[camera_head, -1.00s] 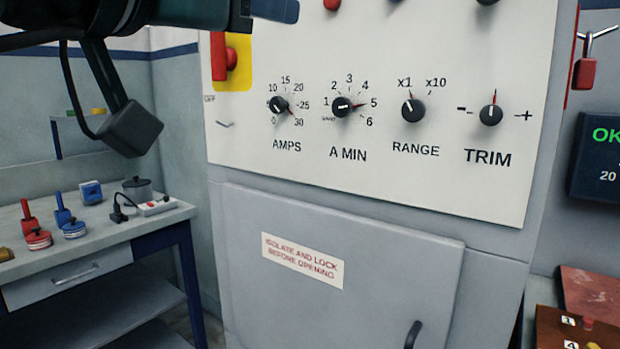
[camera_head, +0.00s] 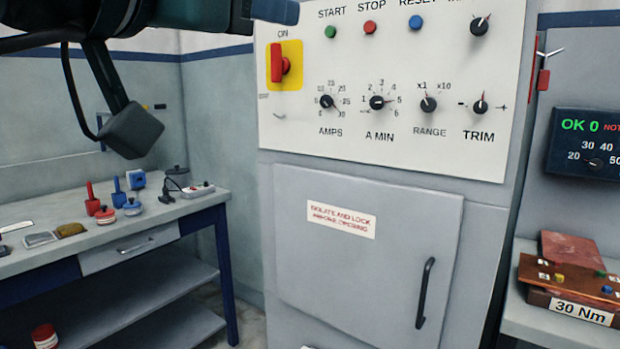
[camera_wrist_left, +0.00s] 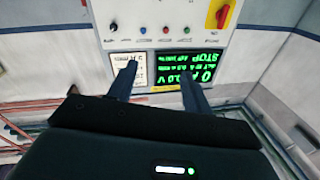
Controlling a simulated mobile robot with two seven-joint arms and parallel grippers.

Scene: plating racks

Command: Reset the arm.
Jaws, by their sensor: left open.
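My left arm (camera_head: 160,12) crosses the top left of the head view, ending in its left gripper (camera_head: 270,9), partly cut off by the top edge. In the left wrist view the left gripper (camera_wrist_left: 158,62) has its two fingers spread apart with nothing between them. Beyond the fingers is a control panel (camera_wrist_left: 155,35) with a green-lit display (camera_wrist_left: 187,70) and a white label (camera_wrist_left: 127,68). My right gripper shows in neither view.
A grey cabinet (camera_head: 390,220) with a knob panel (camera_head: 400,60) and a red switch (camera_head: 279,62) stands ahead. A bench (camera_head: 130,220) holding red and blue items is at left. A right-hand table (camera_head: 520,320) holds a brown block (camera_head: 575,285). A dark display (camera_head: 590,145) hangs on the right.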

